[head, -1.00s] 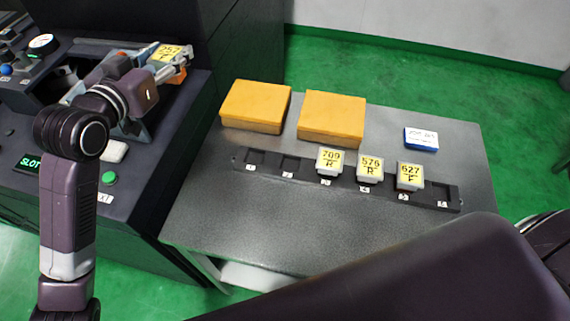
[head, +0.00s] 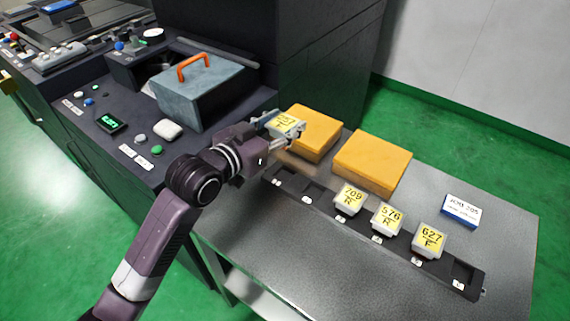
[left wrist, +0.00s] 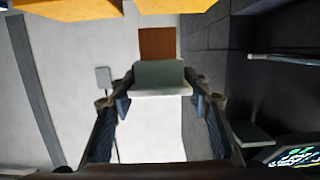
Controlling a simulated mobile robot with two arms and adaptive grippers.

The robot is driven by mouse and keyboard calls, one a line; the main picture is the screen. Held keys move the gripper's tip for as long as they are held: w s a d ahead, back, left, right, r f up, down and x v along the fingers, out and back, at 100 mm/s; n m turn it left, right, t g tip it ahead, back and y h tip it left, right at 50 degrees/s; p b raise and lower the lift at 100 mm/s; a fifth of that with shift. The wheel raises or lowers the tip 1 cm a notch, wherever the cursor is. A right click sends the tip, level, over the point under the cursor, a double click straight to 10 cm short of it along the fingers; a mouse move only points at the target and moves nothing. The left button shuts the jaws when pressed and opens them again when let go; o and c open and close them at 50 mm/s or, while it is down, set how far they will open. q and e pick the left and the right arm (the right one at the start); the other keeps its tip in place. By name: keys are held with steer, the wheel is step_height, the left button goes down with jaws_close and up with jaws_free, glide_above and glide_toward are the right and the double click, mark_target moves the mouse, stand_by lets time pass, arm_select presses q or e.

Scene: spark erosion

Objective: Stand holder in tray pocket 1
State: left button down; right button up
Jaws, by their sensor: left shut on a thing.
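My left gripper (head: 284,133) is shut on a holder (head: 286,122) with a yellow label, held above the left end of the tray, in front of a yellow box. In the left wrist view the holder (left wrist: 160,78) is a pale block between the fingers, with a brown piece (left wrist: 157,43) beyond it. The dark tray (head: 330,208) lies on the grey table. Pocket 1 (head: 284,174) and pocket 2 (head: 312,192) at its left end are empty. Holders 709 (head: 350,199), 576 (head: 387,218) and 627 (head: 429,239) stand in pockets 3, 4 and 5. My right gripper is out of view.
Two yellow boxes (head: 314,134) (head: 372,162) stand behind the tray. A blue and white card block (head: 461,209) sits at the table's right. The machine with a grey-blue, orange-handled box (head: 203,92) is left of the table. The table's front strip (head: 300,245) is clear.

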arm_select(q)
step_height(320, 180, down, 7)
steer(key=shift+f+b, duration=0.3)
steer(key=shift+f, duration=2.2)
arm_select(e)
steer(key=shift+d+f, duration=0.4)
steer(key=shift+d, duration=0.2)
arm_select(q)
steer(key=shift+f, duration=0.1)
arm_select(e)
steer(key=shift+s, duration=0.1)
arm_select(q)
steer(key=c, duration=1.5)
jaws_free()
steer(key=shift+f, duration=0.25)
steer(key=o, duration=0.5)
steer(key=shift+c, duration=0.2)
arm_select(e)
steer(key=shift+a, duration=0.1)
